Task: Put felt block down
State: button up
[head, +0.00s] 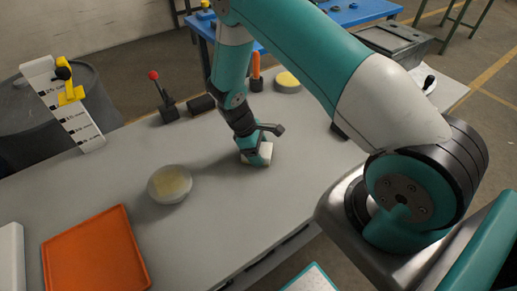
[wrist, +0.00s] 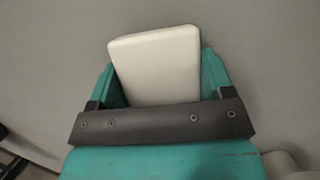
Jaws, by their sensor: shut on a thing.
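The felt block (head: 264,154) is a small off-white block with rounded corners, low at the grey table top. It also fills the space between the fingers in the wrist view (wrist: 156,66). My gripper (head: 257,150) is shut on it, with a teal finger on either side of the block in the wrist view. I cannot tell whether the underside of the block touches the table. Part of the block is hidden by my gripper in the head view.
The grey table (head: 225,210) is clear around the block. A round dish with yellowish contents (head: 170,184) and an orange tray (head: 95,255) are to the left. A red-knobbed lever (head: 162,97), a black cylinder (head: 201,104) and a yellow-topped round thing (head: 287,82) stand behind.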

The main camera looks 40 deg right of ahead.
jog(key=shift+f, duration=0.2)
jog(key=o, duration=1)
jog(key=shift+r, duration=0.1)
jog(key=shift+w+a+r, duration=0.1)
jog(key=shift+w+r, duration=0.1)
jog(key=shift+r, duration=0.2)
jog(key=a+r+t+y+b, duration=0.1)
jog(key=a+r, duration=0.3)
jog(key=r, duration=0.5)
jog(key=a+r+y+b, duration=0.1)
jog(key=a+r+b, duration=0.15)
jog(key=r, duration=0.75)
jog(key=s+a+r+y, duration=0.1)
jog(key=s+a+r, duration=0.2)
jog(key=s, duration=0.4)
jog(key=s+a+r+m+t+y, duration=0.1)
jog(key=s+a+r+y, duration=0.1)
jog(key=s+a+r, duration=0.2)
jog(key=s+a+r+m+t+y, duration=0.1)
jog(key=s+a+r+y, duration=0.1)
jog(key=s+r, duration=0.4)
jog(key=shift+s+a+r+p, duration=0.1)
jog(key=shift+s+a, duration=0.15)
jog(key=shift+s, duration=0.4)
jog(key=shift+s+a+r+p, duration=0.1)
jog(key=shift+s+a+p, duration=0.1)
jog(key=shift+s, duration=0.5)
jog(key=shift+s+a+r+p, duration=0.1)
jog(key=shift+s+a, duration=0.15)
jog(key=shift+s, duration=0.4)
